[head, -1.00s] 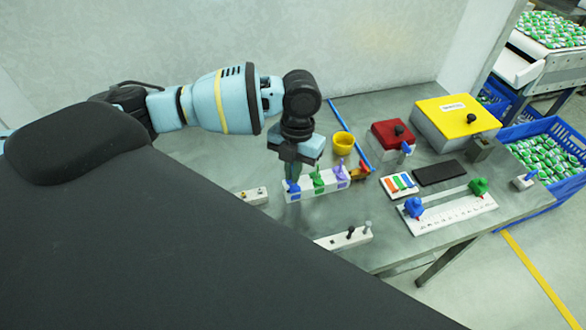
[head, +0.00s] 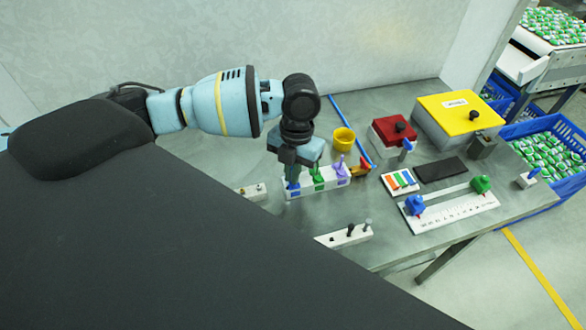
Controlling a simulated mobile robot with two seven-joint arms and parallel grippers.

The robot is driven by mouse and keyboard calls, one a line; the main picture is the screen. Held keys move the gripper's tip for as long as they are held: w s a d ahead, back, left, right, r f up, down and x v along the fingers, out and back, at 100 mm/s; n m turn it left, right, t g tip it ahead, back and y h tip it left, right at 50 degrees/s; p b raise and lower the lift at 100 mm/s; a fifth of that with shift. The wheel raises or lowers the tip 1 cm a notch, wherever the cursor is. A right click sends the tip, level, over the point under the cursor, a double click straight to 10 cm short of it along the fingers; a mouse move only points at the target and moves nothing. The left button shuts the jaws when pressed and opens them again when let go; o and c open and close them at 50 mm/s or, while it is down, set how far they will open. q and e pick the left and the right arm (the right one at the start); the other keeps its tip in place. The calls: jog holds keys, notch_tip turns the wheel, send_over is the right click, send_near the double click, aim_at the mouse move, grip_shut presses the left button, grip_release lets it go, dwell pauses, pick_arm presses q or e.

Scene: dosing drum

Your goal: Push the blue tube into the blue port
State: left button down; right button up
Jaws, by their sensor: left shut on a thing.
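A white block (head: 315,188) stands on the metal table and holds a blue, a green (head: 318,176) and a purple (head: 341,169) piece in a row. My left gripper (head: 292,175) points down over the block's left end. It is shut on the blue tube (head: 294,188), whose lower part shows just below the fingers. The blue port is hidden under the gripper and tube, so I cannot tell how deep the tube sits. My right gripper is not in view.
Red (head: 390,133) and yellow (head: 455,106) boxes stand farther right. A white ruled board (head: 452,210) is near the right edge. Small pin blocks (head: 344,236) lie in front.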

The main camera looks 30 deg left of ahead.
pick_arm(q)
jog(key=c, duration=1.5)
grip_release()
jog(key=r, duration=0.5)
jog(key=w+r, duration=0.1)
jog(key=r, duration=0.1)
jog(key=shift+r, duration=0.3)
jog(key=shift+c, duration=0.5)
grip_shut()
